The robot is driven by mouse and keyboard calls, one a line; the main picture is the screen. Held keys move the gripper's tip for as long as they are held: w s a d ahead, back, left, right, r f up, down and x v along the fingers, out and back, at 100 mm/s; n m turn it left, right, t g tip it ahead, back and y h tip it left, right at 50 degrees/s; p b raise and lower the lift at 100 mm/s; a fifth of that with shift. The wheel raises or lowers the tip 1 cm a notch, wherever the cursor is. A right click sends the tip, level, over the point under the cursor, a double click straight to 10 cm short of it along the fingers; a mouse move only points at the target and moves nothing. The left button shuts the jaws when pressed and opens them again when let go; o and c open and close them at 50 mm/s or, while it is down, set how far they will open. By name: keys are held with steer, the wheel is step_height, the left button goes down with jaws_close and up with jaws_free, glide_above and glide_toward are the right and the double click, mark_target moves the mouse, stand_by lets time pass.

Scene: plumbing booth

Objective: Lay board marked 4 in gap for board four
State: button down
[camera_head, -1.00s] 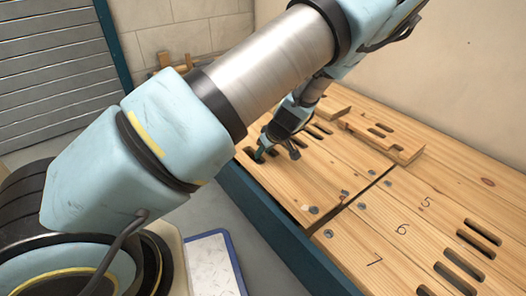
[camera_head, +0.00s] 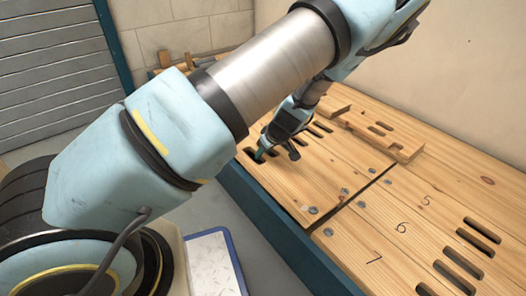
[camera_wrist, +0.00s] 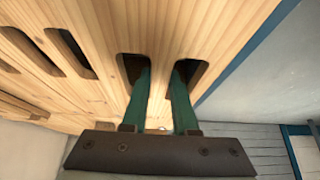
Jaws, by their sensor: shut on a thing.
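My gripper (camera_head: 262,154) is at the far left end of the front wooden board (camera_head: 300,188), the one along the bench's blue edge. In the wrist view, its two green fingers (camera_wrist: 160,85) reach down into two neighbouring slots and are shut on the strip of wood (camera_wrist: 159,58) between them. The fingertips are hidden in the slots. No number is readable on this board, so I cannot tell from marks that it is board 4.
A loose slotted board (camera_head: 390,143) lies on top towards the back, near the wall. The blue bench side (camera_head: 262,213) runs along the front. A blue-rimmed white tray (camera_head: 213,262) is below on the floor side.

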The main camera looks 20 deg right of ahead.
steer(key=shift+f, duration=1.25)
stand_by(0.8)
steer(key=c, duration=0.6)
jaws_free()
steer(key=shift+f, duration=0.1)
steer(key=p+v, duration=0.4)
steer(key=v, duration=0.7)
steer(key=shift+p, duration=0.4)
steer(key=s+a+r+m+g+h+p, duration=0.1)
steer(key=s+a+r+m+g+p, duration=0.1)
steer(key=a+r, duration=1.25)
steer(key=s+a+r+m+g+h+p, duration=0.1)
steer(key=s+a+r+m+g+p, duration=0.15)
steer(key=a+r, duration=1.2)
steer(key=a+r+p, duration=0.3)
steer(key=r+p, duration=3.1)
steer(key=p, duration=0.4)
steer(key=shift+r, duration=0.2)
